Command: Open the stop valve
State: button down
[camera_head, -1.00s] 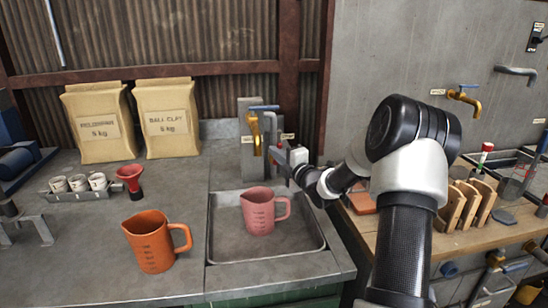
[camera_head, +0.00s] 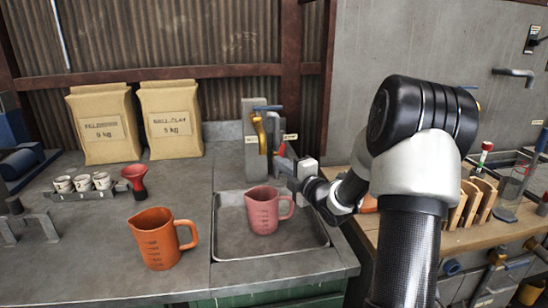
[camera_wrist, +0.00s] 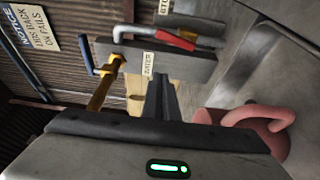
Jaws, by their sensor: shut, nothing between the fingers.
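A red lever handle (camera_head: 281,150) sits on a grey post behind the sink tray. It also shows in the wrist view (camera_wrist: 168,38), lying along a grey plate beside a partly cut-off label beginning "STO" (camera_wrist: 164,5). A brass tap with a blue handle (camera_head: 259,130) stands just left of it, and also shows in the wrist view (camera_wrist: 103,80). My gripper (camera_head: 286,166) is just in front of and below the red lever. In the wrist view its dark fingers (camera_wrist: 160,80) are together, empty, and point toward the plate, apparently short of the lever.
A pink jug (camera_head: 263,212) stands in the metal sink tray (camera_head: 225,245), close below my gripper. An orange jug (camera_head: 157,240) stands left of the tray. Wooden holders (camera_head: 468,205) are at right.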

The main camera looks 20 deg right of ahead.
jog(key=s, duration=0.1)
jog(key=m, duration=1.7)
send_near(280, 153)
jog(key=s, duration=0.2)
jog(key=s+d+f+m+h+p, duration=0.1)
jog(key=d+m, duration=0.2)
jog(key=m, duration=0.8)
jog(key=s+d+m+h, duration=0.1)
jog(key=d+m, duration=0.2)
jog(key=m, duration=0.9)
jog(key=w+a+r+b, duration=0.1)
jog(key=w+a, duration=0.3)
jog(key=w, duration=0.7)
jog(key=shift+t+b, duration=0.4)
jog(key=shift+b, duration=0.35)
jog(key=shift+a+r, duration=0.1)
jog(key=shift+r, duration=0.05)
